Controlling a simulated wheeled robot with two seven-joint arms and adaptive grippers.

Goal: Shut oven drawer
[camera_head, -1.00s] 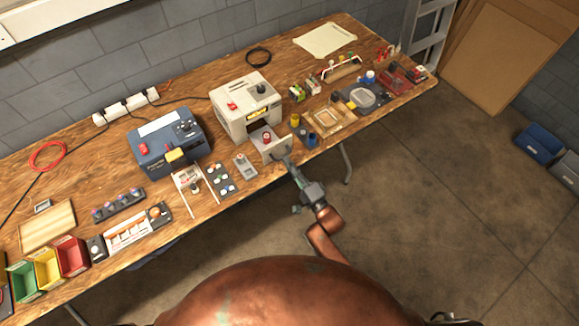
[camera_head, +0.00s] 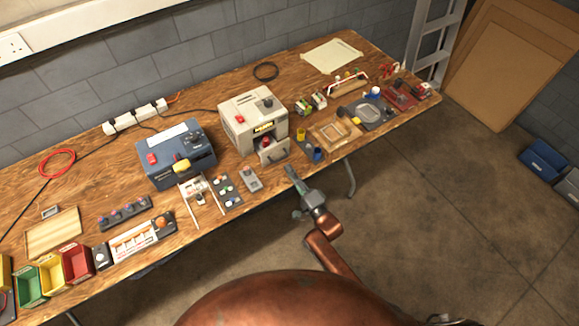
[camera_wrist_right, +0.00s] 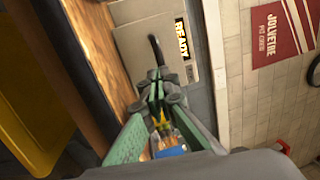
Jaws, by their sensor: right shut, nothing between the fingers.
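The beige oven (camera_head: 240,128) stands on the workbench, with a yellow label on its front. Its drawer (camera_head: 273,153) shows as a pale front panel with a dark handle. The drawer sits near the oven opening and appears slightly out; a red item shows just above the panel. In the right wrist view the oven's pale front (camera_wrist_right: 136,42) shows a "READY" label and a dark curved handle (camera_wrist_right: 155,47). My right gripper (camera_head: 289,170) is shut and empty, just in front of the drawer; it also shows in the wrist view (camera_wrist_right: 157,78) near the handle. My left gripper is out of view.
A dark blue machine (camera_head: 178,158) stands left of the oven. Yellow (camera_head: 300,135) and blue (camera_head: 317,154) cups stand right of the drawer. A grey device (camera_head: 250,179) lies to its front left. Floor in front of the bench is clear.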

